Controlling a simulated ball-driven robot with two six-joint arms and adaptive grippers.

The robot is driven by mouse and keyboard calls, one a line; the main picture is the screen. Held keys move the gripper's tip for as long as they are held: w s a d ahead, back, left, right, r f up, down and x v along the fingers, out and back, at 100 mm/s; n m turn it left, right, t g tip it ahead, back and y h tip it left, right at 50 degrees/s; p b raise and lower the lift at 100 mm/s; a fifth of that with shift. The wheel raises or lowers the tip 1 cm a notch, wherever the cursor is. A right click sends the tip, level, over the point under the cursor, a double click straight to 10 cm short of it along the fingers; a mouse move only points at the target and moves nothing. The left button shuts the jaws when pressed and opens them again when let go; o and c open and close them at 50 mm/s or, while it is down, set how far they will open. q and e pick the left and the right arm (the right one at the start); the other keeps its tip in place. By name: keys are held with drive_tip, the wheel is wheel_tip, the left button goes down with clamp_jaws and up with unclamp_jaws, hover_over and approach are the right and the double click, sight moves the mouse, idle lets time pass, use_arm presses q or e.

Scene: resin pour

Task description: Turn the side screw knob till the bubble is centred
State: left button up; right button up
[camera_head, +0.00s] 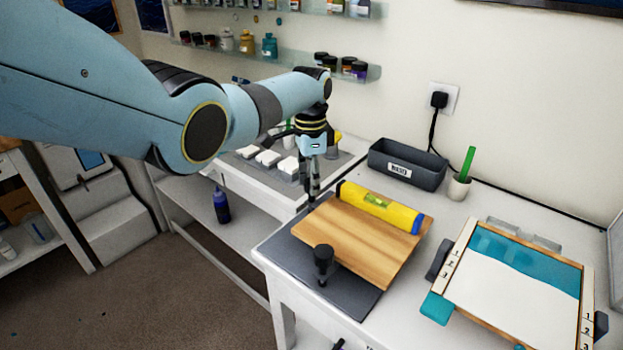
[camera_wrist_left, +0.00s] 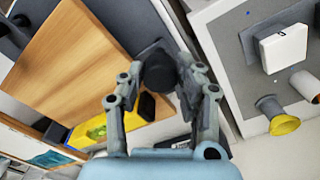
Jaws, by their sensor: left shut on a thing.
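A wooden board (camera_head: 352,238) rests on a dark grey base plate (camera_head: 290,258) on the white table. A yellow level (camera_head: 395,212) with a green vial lies along the board's back edge; the bubble is too small to read. It also shows in the left wrist view (camera_wrist_left: 92,131). My left gripper (camera_head: 314,192) points down at the board's far left corner. In the left wrist view its fingers (camera_wrist_left: 160,76) are shut on a dark side screw knob (camera_wrist_left: 157,70) beside the board. A second black knob (camera_head: 323,257) stands at the board's near edge. My right gripper is out of view.
A framed teal-and-white panel (camera_head: 515,285) lies at the right. A dark bin (camera_head: 407,168) and a cup with a green stick (camera_head: 458,187) stand behind. A grey mat with white blocks (camera_head: 268,158) is left of the board.

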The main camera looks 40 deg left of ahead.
use_arm(q)
drive_tip(key=o, duration=1.2)
drive_tip(key=shift+f, duration=0.1)
drive_tip(key=shift+c, duration=0.2)
wheel_tip(320, 180, up, 12)
drive_tip(key=shift+a, duration=0.1)
